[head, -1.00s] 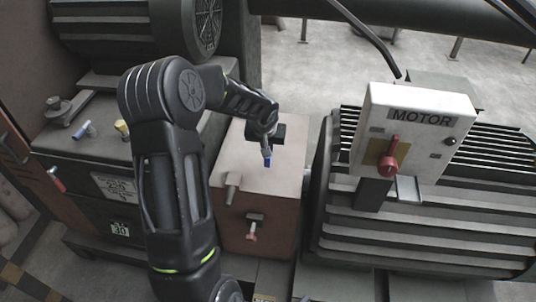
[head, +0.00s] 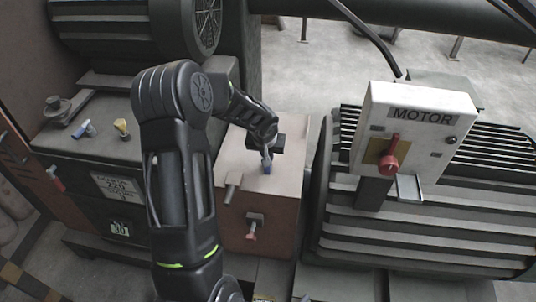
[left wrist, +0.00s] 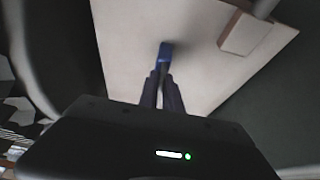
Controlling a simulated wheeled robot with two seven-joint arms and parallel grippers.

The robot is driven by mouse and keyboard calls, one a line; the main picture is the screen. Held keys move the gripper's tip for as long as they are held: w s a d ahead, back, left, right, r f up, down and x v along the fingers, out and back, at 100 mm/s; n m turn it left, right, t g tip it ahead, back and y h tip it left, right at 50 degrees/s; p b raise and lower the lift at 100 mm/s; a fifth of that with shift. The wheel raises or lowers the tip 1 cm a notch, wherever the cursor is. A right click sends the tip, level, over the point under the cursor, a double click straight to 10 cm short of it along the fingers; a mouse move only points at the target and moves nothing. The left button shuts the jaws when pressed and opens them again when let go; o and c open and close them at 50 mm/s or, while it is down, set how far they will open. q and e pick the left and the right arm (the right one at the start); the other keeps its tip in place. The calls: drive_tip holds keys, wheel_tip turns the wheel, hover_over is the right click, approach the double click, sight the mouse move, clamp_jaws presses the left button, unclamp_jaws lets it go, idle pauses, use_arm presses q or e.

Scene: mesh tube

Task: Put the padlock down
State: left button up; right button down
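The blue padlock (head: 267,169) is at the tip of my left gripper (head: 267,157), over the pale top of the box (head: 285,180). In the left wrist view the blue padlock body (left wrist: 166,50) shows just beyond the fingertips (left wrist: 162,76). The fingers are close together and appear shut on the padlock's upper part, which they mostly hide. The padlock is at or very near the box top; I cannot tell whether it touches. My right gripper is not in view.
A grey switch box marked MOTOR with a red handle (head: 389,160) stands right of the pale box on a ribbed motor housing (head: 420,235). A blue-handled fitting (head: 84,129) and a yellow one (head: 122,127) sit on the left cabinet. The pale top around the padlock is largely clear.

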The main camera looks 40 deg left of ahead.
use_arm(q)
drive_tip(key=o, duration=0.4)
drive_tip(key=shift+r+p, duration=0.25)
drive_tip(key=shift+p, duration=0.05)
drive_tip(key=v, duration=1.2)
drive_tip(key=shift+b, duration=0.35)
drive_tip(key=shift+f, duration=0.1)
